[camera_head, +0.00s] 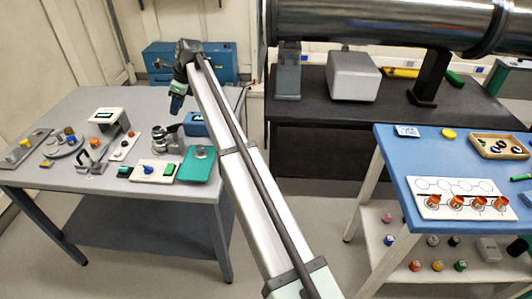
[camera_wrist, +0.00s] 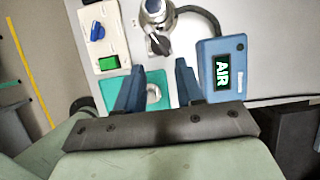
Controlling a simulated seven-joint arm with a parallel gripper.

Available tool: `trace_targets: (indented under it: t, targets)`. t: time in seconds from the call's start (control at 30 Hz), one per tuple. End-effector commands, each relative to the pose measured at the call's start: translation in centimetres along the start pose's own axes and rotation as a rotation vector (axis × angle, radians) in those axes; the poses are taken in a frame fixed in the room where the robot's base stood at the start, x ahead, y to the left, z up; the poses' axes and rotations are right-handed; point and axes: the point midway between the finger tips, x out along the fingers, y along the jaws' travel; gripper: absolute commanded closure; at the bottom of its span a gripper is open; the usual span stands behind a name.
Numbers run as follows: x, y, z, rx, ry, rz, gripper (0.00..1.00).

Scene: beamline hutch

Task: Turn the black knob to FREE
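The black knob (camera_wrist: 160,44) sits on a silver round mount in the wrist view, ahead of my fingers and apart from them. In the head view the silver mount (camera_head: 166,131) stands on the grey table; the knob is small there. A cable runs from it to a blue box (camera_wrist: 222,66) whose green display reads AIR; the box also shows in the head view (camera_head: 195,124). I cannot read a FREE mark. My gripper (camera_wrist: 160,66) has two blue fingers, spread apart and empty. In the head view my gripper (camera_head: 177,102) hangs above the table's back part.
A white panel (camera_wrist: 101,38) with a blue knob and green switch lies left of the mount. A teal plate (camera_head: 196,165) with a silver knob is in front of it. The grey table (camera_head: 55,180) holds other fixtures. A blue case (camera_head: 215,62) stands behind.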

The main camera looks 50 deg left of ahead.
Motion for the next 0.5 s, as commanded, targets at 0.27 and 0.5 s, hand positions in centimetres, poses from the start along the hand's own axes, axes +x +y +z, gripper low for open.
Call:
trace_targets:
  t: [0.27,0.5]
  targets:
    - [-4.6,0.0,0.1,-0.001,-0.001,-0.001,0.63]
    - [-4.9,-0.3,-2.4,-0.003,0.009,0.001,0.63]
